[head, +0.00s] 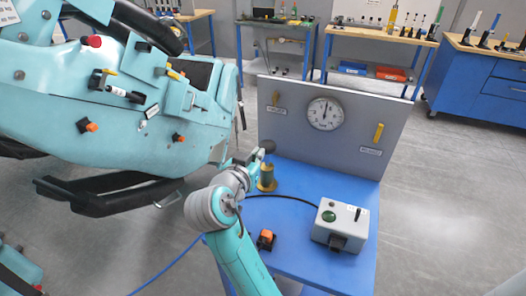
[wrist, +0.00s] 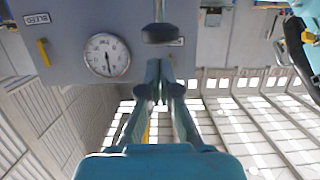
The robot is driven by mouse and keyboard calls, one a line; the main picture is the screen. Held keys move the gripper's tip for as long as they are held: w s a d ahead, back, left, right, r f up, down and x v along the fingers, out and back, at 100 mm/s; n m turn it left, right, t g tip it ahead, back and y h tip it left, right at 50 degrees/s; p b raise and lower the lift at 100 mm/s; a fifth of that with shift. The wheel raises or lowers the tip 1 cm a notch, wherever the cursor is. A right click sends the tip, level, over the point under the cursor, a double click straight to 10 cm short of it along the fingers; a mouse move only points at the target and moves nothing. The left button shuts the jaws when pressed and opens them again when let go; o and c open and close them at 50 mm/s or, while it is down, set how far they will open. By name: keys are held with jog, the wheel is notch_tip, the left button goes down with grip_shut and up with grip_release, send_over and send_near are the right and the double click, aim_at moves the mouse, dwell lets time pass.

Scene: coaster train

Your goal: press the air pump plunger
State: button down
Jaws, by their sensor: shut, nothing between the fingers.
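The air pump (head: 267,182) is a brass-coloured cylinder standing on the blue bench top. Its plunger has a dark round knob (head: 268,146) at the top, raised above the cylinder. My gripper (head: 256,157) is just left of the knob in the head view, its fingers pointing toward it. In the wrist view the fingertips of my gripper (wrist: 157,92) are together and empty. The dark knob (wrist: 163,33) lies just beyond them in that view. I cannot tell whether the fingers touch the knob.
A grey panel with a round gauge (head: 324,113) and yellow handles (head: 378,132) stands behind the pump. A grey box with a green button (head: 340,226) and an orange-topped switch (head: 265,240) sit on the bench. A teal coaster car (head: 150,120) is close on the left.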

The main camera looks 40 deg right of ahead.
jog(key=shift+v, duration=1.8)
